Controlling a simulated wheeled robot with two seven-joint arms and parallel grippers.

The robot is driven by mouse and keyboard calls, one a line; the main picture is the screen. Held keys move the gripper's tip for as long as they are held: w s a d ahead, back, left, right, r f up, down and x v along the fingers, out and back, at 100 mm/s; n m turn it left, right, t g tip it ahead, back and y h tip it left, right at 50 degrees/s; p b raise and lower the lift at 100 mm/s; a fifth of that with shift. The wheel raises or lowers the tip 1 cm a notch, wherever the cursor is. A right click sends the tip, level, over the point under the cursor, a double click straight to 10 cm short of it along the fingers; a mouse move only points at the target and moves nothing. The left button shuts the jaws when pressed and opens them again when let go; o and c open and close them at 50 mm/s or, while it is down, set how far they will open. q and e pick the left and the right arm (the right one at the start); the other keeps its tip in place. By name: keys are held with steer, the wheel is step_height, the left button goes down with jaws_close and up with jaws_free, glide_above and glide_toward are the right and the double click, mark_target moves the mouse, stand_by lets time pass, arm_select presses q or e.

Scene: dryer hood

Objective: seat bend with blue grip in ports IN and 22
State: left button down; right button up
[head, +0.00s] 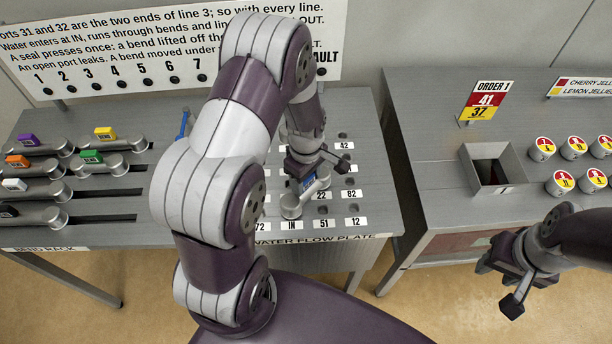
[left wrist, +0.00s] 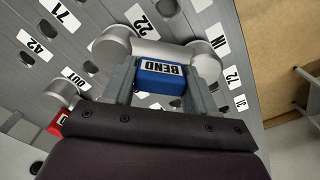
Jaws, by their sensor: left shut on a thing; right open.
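The silver bend with the blue grip (left wrist: 160,78) is between the fingers of my left gripper (left wrist: 163,88), which is shut on the grip. In the head view the blue grip (head: 308,183) shows under my left gripper (head: 306,179), over the water flow plate (head: 375,215). One bend end is by the IN label (head: 291,225); the other is near the 22 label (head: 321,195), partly hidden by the gripper. In the left wrist view the ends lie near 22 and IN. I cannot tell whether they are pressed into the ports. My right gripper (head: 499,284) is open and empty, off to the right.
The bend rack (head: 110,232) at left holds bends with purple, yellow, orange, green, white and black grips. A red-grip piece (left wrist: 56,121) sits near OUT. A blue lever (head: 183,124) stands on the plate. The right table (head: 440,165) carries an open box (head: 492,172) and several cans.

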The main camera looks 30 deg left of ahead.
arm_select(q)
steer(key=shift+c, duration=1.3)
jaws_free()
step_height(320, 180, up, 13)
steer(key=b, duration=0.2)
steer(key=shift+f, duration=0.2)
step_height(320, 180, up, 8)
steer(key=p, duration=0.7)
